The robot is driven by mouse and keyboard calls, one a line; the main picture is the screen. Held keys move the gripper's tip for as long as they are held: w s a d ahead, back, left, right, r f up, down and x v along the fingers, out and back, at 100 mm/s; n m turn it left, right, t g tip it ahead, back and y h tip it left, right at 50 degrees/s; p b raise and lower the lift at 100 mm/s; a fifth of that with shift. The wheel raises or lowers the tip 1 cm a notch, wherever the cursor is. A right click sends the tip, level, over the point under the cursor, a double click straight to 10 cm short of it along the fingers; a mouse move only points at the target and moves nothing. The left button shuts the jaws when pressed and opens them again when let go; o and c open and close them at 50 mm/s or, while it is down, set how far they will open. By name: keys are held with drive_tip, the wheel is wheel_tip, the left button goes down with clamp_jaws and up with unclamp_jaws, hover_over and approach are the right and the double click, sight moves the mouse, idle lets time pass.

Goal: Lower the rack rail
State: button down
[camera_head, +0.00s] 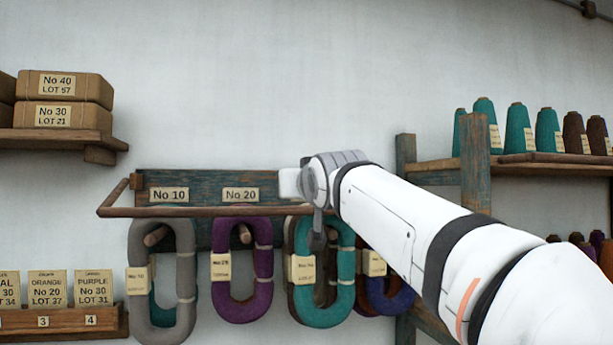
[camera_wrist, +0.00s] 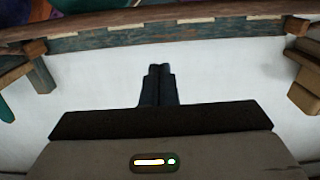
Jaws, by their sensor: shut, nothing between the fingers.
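The rack rail (camera_head: 210,211) is a thin brown wooden bar. It runs level across the front of the blue-green rack board (camera_head: 215,180), over the hanging yarn hanks. Its left end joins a short slanted side arm (camera_head: 114,193). My arm hides its right part. In the wrist view the rail (camera_wrist: 120,22) crosses the top, beside the board's edge (camera_wrist: 215,36). My gripper (camera_wrist: 159,67) is shut and empty, with its fingertips apart from the rail in that view. In the head view the dark gripper end (camera_head: 317,238) overlaps the rail's line; I cannot tell its depth there.
Grey (camera_head: 150,285), purple (camera_head: 241,270) and teal (camera_head: 325,280) hanks hang from pegs. A shelf with boxes (camera_head: 64,115) is at upper left, a card rack (camera_head: 60,322) at lower left. A post (camera_head: 475,160) and cone shelf (camera_head: 545,158) stand right. The wall above is clear.

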drive_tip(key=w+f, duration=0.1)
drive_tip(key=w+a+f, duration=0.1)
drive_tip(key=w, duration=0.1)
drive_tip(key=w+f+p, duration=0.1)
drive_tip(key=shift+w+a, duration=0.2)
drive_tip(key=shift+w, duration=0.15)
